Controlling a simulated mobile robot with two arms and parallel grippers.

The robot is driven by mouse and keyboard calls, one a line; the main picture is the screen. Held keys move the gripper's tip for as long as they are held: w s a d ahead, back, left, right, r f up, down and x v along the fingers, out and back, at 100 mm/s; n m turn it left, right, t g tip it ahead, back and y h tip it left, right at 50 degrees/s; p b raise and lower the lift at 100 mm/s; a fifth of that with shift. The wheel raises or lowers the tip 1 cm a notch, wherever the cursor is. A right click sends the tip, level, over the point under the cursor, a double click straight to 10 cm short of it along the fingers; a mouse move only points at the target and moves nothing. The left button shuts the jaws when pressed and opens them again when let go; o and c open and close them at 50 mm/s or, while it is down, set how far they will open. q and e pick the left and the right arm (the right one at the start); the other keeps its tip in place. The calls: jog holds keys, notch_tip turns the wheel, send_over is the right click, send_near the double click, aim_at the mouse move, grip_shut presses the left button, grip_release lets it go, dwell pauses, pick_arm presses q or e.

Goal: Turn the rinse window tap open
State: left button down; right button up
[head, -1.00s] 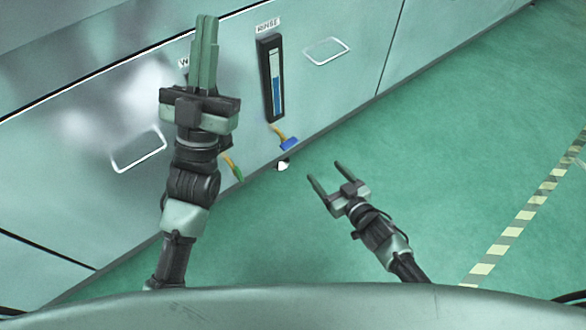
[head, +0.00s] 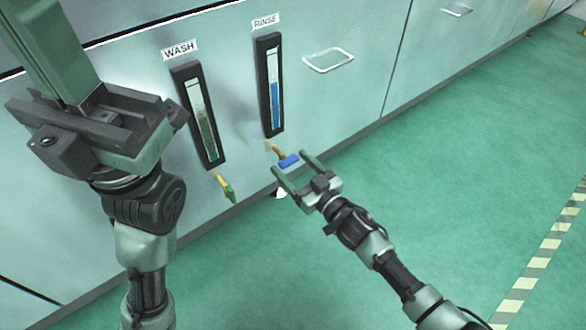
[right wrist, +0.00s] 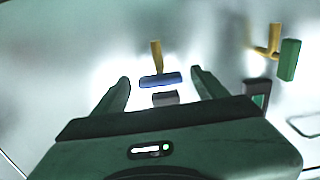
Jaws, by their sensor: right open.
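The rinse window tap has a blue handle (head: 289,160) on a yellow stem, below the dark gauge window labelled RINSE (head: 270,85). My right gripper (head: 291,165) is open, with its fingertips close to the blue handle. In the right wrist view the blue handle (right wrist: 160,80) lies crosswise between the two open fingers (right wrist: 160,76), with a small gap on each side; I cannot see a touch. My left gripper (head: 45,45) is at the upper left, its fingers together, and I see nothing in it; its tips run out of view.
The WASH window (head: 199,115) is to the left, and its tap with a green handle (head: 229,192) hangs below it; the green handle also shows in the right wrist view (right wrist: 289,60). A pull handle (head: 329,60) is on the panel. The green floor at right is clear.

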jog(key=shift+w+a, duration=0.1)
jog(key=c, duration=1.4)
